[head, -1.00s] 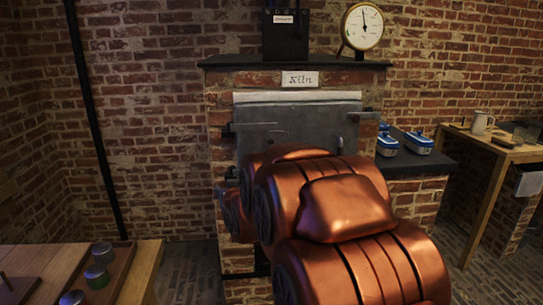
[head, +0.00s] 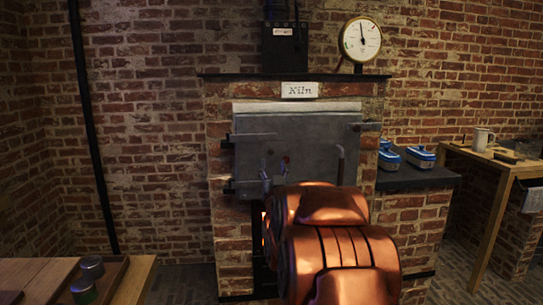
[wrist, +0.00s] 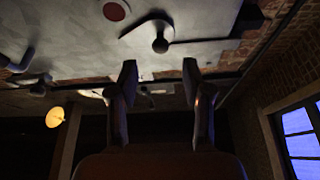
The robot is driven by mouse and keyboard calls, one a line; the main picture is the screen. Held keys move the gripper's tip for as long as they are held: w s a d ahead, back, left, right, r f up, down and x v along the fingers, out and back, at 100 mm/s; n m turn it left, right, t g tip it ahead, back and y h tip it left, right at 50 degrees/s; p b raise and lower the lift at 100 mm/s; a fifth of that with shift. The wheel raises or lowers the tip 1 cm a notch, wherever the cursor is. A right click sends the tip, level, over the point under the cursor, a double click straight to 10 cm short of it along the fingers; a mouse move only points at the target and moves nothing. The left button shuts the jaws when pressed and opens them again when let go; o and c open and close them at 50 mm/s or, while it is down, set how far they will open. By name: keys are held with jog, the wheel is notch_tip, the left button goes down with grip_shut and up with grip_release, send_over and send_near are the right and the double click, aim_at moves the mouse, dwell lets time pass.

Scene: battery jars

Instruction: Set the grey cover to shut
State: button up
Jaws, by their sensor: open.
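The grey metal door (head: 310,135) of the kiln fills the kiln's front below the sign. A small round reddish spot, like a peephole, shows on it in the wrist view (wrist: 115,11). Beside it is a small dark grey piece with a rounded knob (wrist: 160,45), seemingly the cover; it stands to the side of the spot, not over it. My gripper (wrist: 158,75) is open and empty, its fingers apart before the door. In the head view its fingertips (head: 274,175) are just below the small piece. I cannot tell whether they touch anything.
A bent handle (head: 340,162) stands out at the door's right side. Hinge bars are at its left. Blue-lidded boxes (head: 420,157) sit on a ledge at right. A round gauge (head: 361,39) is on the kiln top. A wooden table (head: 40,275) is at lower left.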

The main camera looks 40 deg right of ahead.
aim_at(271, 153)
jog(key=shift+x, duration=3.2)
grip_shut()
